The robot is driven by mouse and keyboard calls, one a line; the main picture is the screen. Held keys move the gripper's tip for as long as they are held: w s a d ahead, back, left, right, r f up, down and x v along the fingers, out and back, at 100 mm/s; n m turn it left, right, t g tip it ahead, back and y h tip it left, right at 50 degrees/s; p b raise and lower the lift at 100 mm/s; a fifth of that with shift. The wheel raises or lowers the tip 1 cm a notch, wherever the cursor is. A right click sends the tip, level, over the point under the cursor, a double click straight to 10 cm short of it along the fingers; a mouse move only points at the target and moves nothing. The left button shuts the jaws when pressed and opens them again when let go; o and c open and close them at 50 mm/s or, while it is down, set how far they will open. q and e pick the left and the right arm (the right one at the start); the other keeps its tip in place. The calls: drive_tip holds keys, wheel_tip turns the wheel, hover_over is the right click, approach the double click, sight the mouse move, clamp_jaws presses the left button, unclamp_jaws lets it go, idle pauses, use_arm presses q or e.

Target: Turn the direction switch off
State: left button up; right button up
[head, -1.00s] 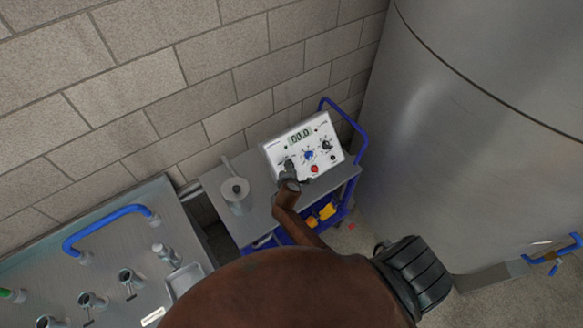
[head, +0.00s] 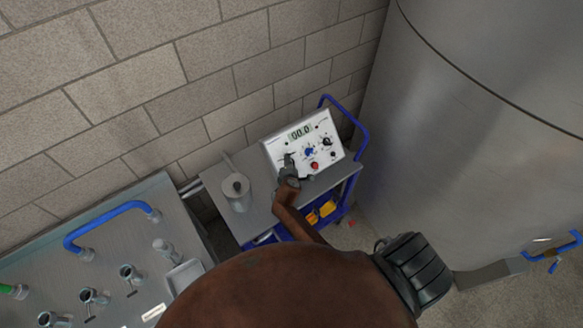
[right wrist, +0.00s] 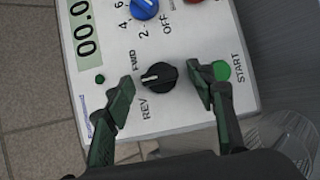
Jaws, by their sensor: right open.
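The direction switch (right wrist: 158,77) is a black knob with a white mark, between the labels REV and FWD in the right wrist view. The mark points left, roughly between the two labels. The switch sits on the white control box (head: 325,138), whose display reads 00.0. My right gripper (right wrist: 163,92) is open, with one dark green finger on each side of the knob and gaps visible between. In the head view my right gripper (head: 288,164) is at the box's lower left and hides the switch. My left gripper is out of view.
The green START button (right wrist: 221,70) is close beside the right finger. A blue knob (right wrist: 145,8) sits above. The box stands on a blue-handled cart (head: 320,183) beside a metal pot (head: 238,196). A large steel tank (head: 470,130) stands right; a brick wall is behind.

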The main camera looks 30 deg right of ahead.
drive_tip(key=v, duration=1.1)
drive_tip(key=shift+s+a+r, duration=0.2)
drive_tip(key=shift+s, duration=0.15)
